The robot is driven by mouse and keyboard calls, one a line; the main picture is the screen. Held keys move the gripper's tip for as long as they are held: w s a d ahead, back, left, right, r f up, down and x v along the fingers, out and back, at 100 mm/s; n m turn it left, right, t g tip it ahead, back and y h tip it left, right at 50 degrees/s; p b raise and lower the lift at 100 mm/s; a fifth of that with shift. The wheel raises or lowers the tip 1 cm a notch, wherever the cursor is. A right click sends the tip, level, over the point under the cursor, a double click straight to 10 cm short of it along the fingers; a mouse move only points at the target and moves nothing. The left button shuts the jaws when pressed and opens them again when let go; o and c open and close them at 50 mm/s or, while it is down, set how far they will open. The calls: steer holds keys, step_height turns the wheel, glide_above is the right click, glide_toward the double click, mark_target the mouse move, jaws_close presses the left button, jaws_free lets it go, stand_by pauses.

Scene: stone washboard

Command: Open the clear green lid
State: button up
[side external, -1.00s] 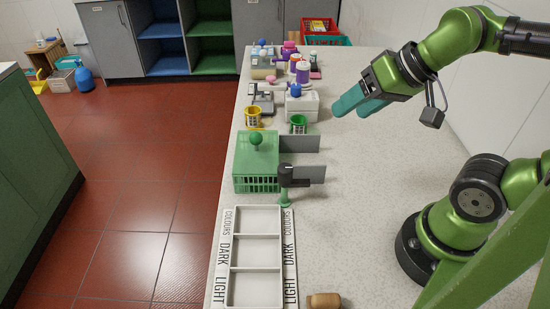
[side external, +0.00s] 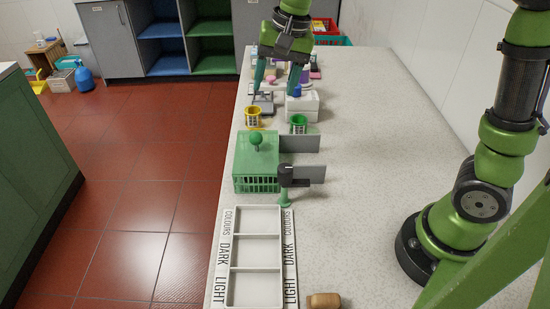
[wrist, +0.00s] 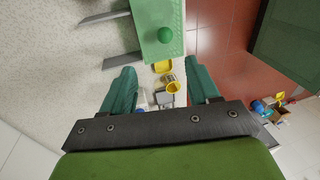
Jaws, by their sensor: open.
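The clear green lid (side external: 248,157) lies flat on top of a green basket (side external: 256,185) on the counter, with a round green knob (side external: 256,138) standing up from it. The lid also shows at the top of the wrist view (wrist: 165,14), with its knob (wrist: 164,35). My gripper (side external: 277,91) is above the far part of the counter, beyond the lid and apart from it. Its two teal fingers are spread with nothing between them in the wrist view (wrist: 163,88).
A yellow cup (side external: 253,117) and a green cup (side external: 298,123) stand just beyond the basket. Grey plates (side external: 299,144) and a dark-topped green post (side external: 285,176) are at its right. A white sorting tray (side external: 255,255) lies nearer.

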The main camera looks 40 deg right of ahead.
steer(key=w+r+m, duration=0.2)
glide_toward(257, 133)
steer(key=shift+m, duration=0.3)
steer(key=x, duration=1)
jaws_close()
